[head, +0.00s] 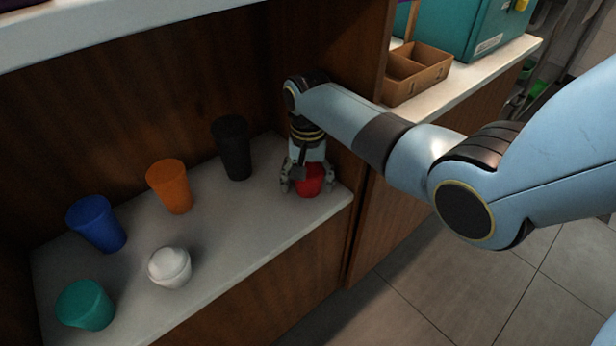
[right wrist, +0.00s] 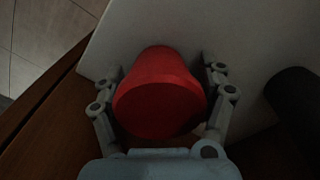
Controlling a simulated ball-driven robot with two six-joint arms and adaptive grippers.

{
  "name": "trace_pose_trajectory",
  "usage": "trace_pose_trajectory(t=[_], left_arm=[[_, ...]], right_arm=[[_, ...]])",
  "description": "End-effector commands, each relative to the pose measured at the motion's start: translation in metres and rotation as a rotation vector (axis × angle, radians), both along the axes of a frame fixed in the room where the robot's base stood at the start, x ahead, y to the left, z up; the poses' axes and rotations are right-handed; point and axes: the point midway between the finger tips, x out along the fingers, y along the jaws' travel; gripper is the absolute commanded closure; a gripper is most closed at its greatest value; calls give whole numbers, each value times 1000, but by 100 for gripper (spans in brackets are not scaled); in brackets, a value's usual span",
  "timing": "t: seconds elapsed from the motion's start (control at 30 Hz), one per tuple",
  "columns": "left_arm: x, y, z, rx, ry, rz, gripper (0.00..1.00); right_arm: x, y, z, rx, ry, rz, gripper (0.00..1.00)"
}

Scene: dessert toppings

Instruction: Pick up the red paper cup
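The red paper cup (head: 309,180) stands on the pale shelf near its right end, partly hidden by my right gripper (head: 305,184). In the right wrist view the red cup (right wrist: 160,100) sits between the two fingers of my right gripper (right wrist: 163,72), its wide end towards the camera. The fingers are spread on either side of the cup, with small gaps between the fingertips and its wall. My left gripper is not in view.
A black cup (head: 232,148) stands just left of my right gripper. A wooden side wall (head: 354,165) is close on the right.

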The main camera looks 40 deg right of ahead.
Motion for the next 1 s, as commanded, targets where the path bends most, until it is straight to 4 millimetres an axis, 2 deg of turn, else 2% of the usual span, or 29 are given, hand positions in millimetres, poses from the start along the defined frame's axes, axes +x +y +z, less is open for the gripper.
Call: trace_pose_trajectory(t=[0.03,0.17,0.2,0.67,0.77,1.0], left_arm=[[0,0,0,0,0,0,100],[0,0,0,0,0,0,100],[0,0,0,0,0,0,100],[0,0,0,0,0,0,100],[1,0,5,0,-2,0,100],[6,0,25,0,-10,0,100]], right_arm=[[0,0,0,0,0,0,51],[0,0,0,0,0,0,68],[0,0,0,0,0,0,69],[0,0,1,-1,-1,0,72],[1,0,10,-1,-2,0,72],[2,-1,61,-1,-6,0,72]])
